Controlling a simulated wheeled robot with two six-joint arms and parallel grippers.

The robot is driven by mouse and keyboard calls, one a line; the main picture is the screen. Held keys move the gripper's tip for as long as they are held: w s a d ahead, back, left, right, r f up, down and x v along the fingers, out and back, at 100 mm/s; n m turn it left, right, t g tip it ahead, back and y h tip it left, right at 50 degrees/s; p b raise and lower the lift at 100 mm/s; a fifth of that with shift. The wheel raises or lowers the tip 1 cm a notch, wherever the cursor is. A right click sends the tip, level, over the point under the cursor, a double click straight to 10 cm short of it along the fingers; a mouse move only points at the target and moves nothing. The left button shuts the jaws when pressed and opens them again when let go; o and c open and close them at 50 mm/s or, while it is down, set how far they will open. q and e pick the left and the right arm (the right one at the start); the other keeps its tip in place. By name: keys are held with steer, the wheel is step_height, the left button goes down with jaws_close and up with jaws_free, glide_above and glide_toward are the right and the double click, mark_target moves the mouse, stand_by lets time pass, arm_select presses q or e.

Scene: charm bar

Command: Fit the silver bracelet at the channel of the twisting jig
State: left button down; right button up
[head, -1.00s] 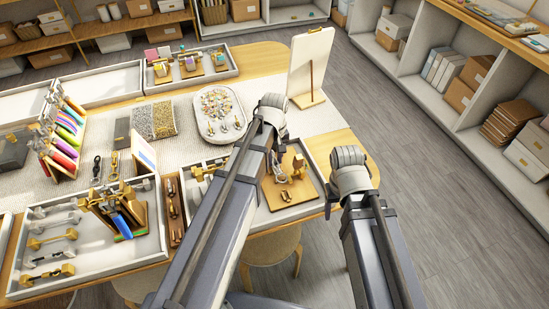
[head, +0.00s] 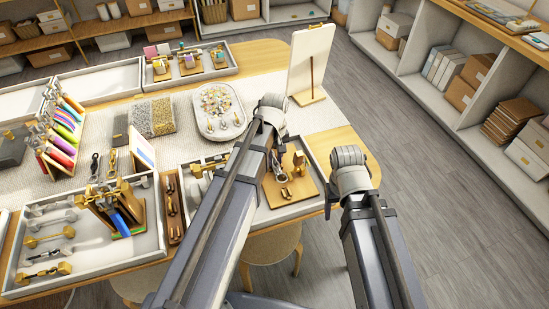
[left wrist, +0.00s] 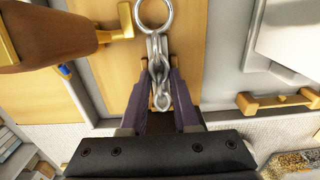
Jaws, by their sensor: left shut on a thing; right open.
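My left gripper (left wrist: 159,78) is shut on the silver bracelet (left wrist: 158,60), a chain of twisted links with a round ring at its far end. The chain runs between the fingers, and the ring sticks out beyond them. In the head view the bracelet's silver end (head: 281,179) shows over the twisting jig's wooden board (head: 306,186); my arm hides the gripper. The channel is not clearly visible. My right gripper is out of view.
A grey tray (head: 82,262) with brass and silver pieces and a rack is at left. A pale dish (head: 240,120) of charms and an upright white panel (head: 309,60) stand behind the jig. Open floor (head: 440,200) lies right of the table.

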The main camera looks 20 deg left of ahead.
mark_target(274, 160)
arm_select(q)
steer(key=shift+f, duration=0.2)
steer(key=c, duration=0.6)
jaws_free()
steer(key=shift+r, duration=0.1)
step_height(274, 160, up, 8)
steer(key=p, duration=0.7)
steer(key=shift+p, duration=0.35)
